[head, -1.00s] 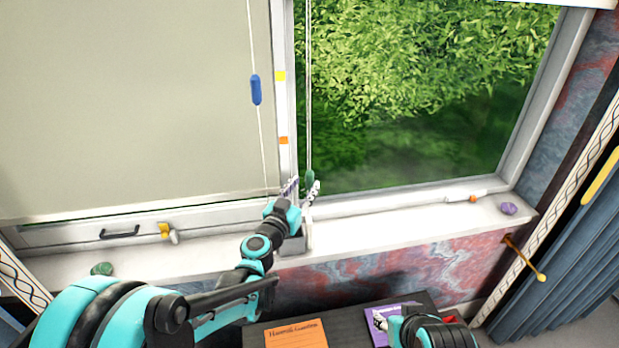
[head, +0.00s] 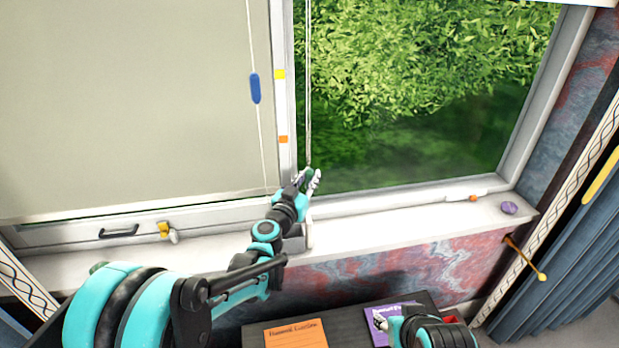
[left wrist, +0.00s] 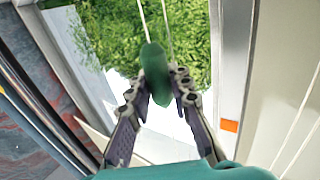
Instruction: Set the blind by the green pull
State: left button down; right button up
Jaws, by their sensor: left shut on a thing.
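The green pull (head: 309,172) hangs on a pale cord in front of the right window pane, near the middle post. My left gripper (head: 308,181) is shut on it. In the left wrist view the green pull (left wrist: 155,75) sits between the two fingers of the left gripper (left wrist: 158,92), with its cords running up from it. A lowered beige blind (head: 130,100) covers the left pane, its lower edge just above the bottom of the frame. My right gripper (head: 381,320) shows at the bottom, over a purple book; its jaws are too small to read.
A blue pull (head: 255,89) hangs on another cord before the blind. Yellow (head: 280,74) and orange (head: 283,139) marks are on the post; the orange mark also shows in the wrist view (left wrist: 229,126). A purple stone (head: 509,208) lies on the sill. An orange book (head: 296,334) lies below.

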aim_at(309, 170)
pick_arm(q)
notch_tip(309, 170, up, 28)
jog(key=p, duration=1.6)
jog(key=shift+f, duration=0.2)
jog(key=c, duration=1.3)
grip_release()
jog(key=shift+c, duration=0.2)
jog(key=v, duration=1.2)
jog(key=shift+f, duration=0.1)
